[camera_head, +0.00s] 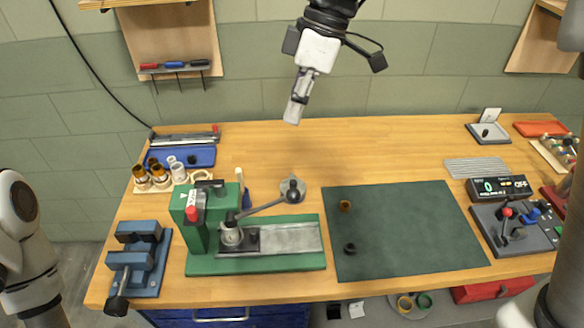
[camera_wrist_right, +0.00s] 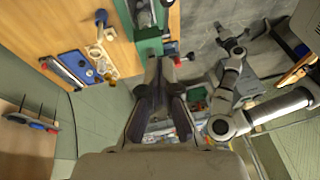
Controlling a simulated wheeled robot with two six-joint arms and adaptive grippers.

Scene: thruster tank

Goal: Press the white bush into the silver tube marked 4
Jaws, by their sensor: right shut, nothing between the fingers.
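A rack (camera_head: 162,186) at the back left holds brown tubes (camera_head: 140,174) and a silver tube (camera_head: 178,172); I cannot read any number. A small white piece (camera_head: 171,159), possibly the white bush, is just behind the silver tube. The green press (camera_head: 195,232) stands in front, its lever reaching right. My right gripper (camera_head: 292,112) is shut and empty, high above the back of the bench. Its fingers fill the middle of the right wrist view (camera_wrist_right: 160,100). My left arm is at the left edge; its gripper is too unclear to judge.
A blue vise (camera_head: 138,262) is left of the press. A green mat (camera_head: 400,230) on the right carries a brown ring (camera_head: 345,205) and a black ring (camera_head: 350,248). A control box with joystick (camera_head: 508,225) and a display (camera_head: 500,188) are farther right. The back middle of the bench is clear.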

